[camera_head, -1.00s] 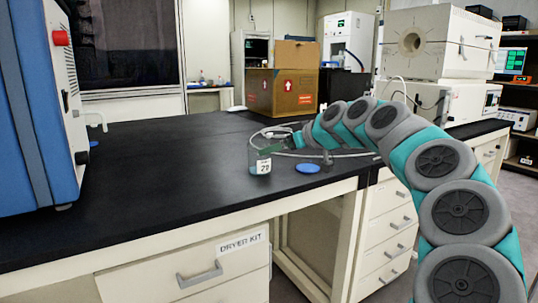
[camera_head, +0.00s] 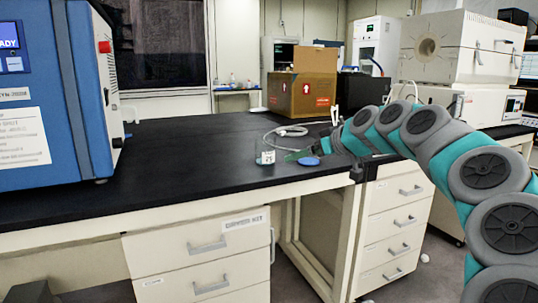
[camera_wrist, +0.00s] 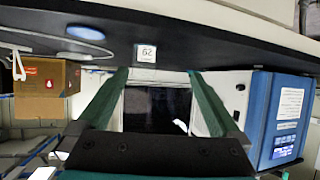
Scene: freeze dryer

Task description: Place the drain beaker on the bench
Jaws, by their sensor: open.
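The drain beaker (camera_head: 265,155), a small clear vessel with a white number label, stands upright on the black bench (camera_head: 190,160) near its front edge. My gripper (camera_head: 298,155) is just to its right, low over the bench, with green fingers. In the wrist view, which looks upside down, my gripper (camera_wrist: 157,74) has its two fingers spread wide with nothing held. The beaker's label (camera_wrist: 147,53) shows beyond the fingertips, apart from both fingers. The beaker's clear walls are hard to make out there.
A blue disc (camera_head: 309,161) lies on the bench right of the beaker. A pale hose (camera_head: 285,131) curls behind. The blue dryer (camera_head: 75,85) stands at the left, a cardboard box (camera_head: 302,85) at the back. Bench between dryer and beaker is clear.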

